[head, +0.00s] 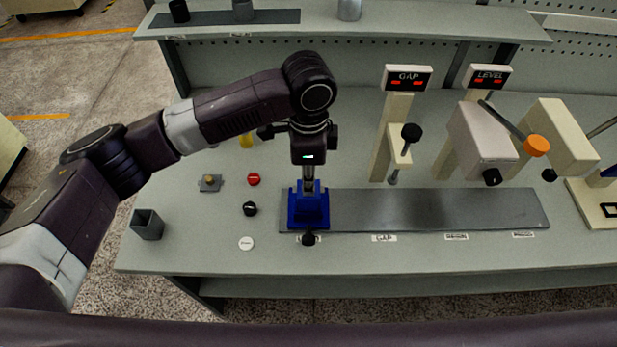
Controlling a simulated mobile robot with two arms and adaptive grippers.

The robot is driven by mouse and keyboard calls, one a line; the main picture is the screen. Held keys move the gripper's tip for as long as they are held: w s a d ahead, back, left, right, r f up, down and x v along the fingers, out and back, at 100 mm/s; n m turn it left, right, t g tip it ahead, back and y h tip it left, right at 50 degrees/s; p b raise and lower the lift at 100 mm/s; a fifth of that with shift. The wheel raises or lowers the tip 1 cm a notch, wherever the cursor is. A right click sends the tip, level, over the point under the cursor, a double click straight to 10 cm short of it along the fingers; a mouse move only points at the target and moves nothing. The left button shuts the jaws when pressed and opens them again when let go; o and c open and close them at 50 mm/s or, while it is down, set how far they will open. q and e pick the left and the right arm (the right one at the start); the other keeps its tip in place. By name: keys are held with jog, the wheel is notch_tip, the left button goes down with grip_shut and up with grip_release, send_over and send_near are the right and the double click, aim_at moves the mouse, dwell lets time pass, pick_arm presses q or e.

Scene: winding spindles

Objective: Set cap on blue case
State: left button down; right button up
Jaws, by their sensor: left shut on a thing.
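The blue case (308,212) stands upright at the left end of a grey strip (430,210) on the bench. My left gripper (309,185) points down directly over the case, its fingertips at the top of it. It is shut on a small part, apparently the cap, which is mostly hidden by the fingers and the case. I cannot tell whether that part touches the case. My right gripper is not in view.
Red (254,179), black (250,209) and white (246,243) discs lie left of the case. A grey open cup (147,224) stands at the bench's left edge. The GAP (408,78) and LEVEL (487,77) stations rise to the right. A shelf (400,25) spans the back.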

pick_arm(q)
jog(key=shift+f, duration=0.1)
jog(key=c, duration=1.8)
grip_release()
notch_tip(320, 180, up, 12)
